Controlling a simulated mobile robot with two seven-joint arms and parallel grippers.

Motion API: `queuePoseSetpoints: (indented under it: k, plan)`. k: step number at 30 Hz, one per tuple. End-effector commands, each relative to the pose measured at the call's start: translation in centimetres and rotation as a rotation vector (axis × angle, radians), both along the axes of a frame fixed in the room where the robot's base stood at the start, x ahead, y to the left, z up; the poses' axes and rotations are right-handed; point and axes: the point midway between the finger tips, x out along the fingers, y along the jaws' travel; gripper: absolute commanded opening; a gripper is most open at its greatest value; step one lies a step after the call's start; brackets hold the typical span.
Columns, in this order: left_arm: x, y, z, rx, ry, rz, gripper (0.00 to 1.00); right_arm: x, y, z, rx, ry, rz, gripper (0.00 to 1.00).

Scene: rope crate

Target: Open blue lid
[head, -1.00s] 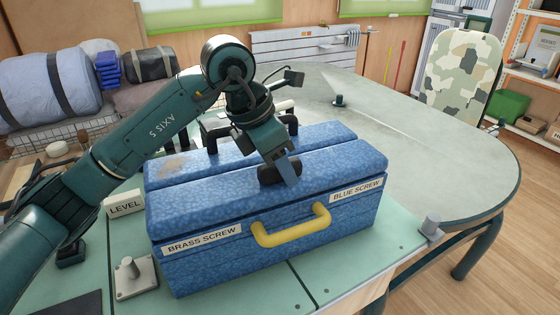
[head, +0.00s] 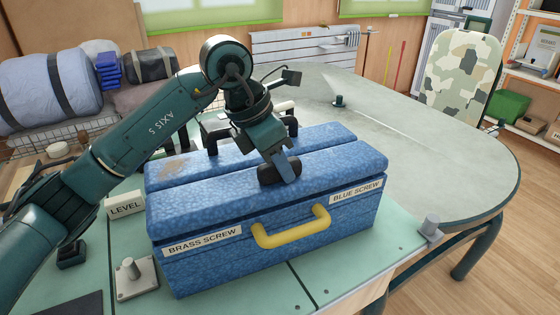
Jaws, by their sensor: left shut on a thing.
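A blue toolbox (head: 270,262) stands on the pale green table. Its blue lid (head: 225,202) is in two long halves with a narrow gap between them, and both lie flat and closed. Labels on its front read "BRASS SCREW" and "BLUE SCREW", with a yellow handle (head: 292,232) between them. My left gripper (head: 282,172) points down at the top of the near lid half, shut on the small black lid knob (head: 268,175). The fingers partly hide the knob. My right gripper is not in view.
A block marked "LEVEL" (head: 124,206) and a metal plate with a peg (head: 134,278) sit left of the toolbox. A grey post (head: 431,229) stands at the table's right front edge. The rounded grey tabletop (head: 440,160) behind is mostly clear.

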Motion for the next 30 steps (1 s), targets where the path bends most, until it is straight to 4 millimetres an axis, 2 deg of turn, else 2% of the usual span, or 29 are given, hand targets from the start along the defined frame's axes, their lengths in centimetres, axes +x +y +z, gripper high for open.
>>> queuePoseSetpoints:
  k: [15,30]
  plan:
    - [1.7,0.9,2.3,-0.176,0.313,0.005,0.00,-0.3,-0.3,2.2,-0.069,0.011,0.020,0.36]
    - [2.8,1.5,2.8,-0.276,0.491,0.002,0.00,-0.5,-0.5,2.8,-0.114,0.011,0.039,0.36]
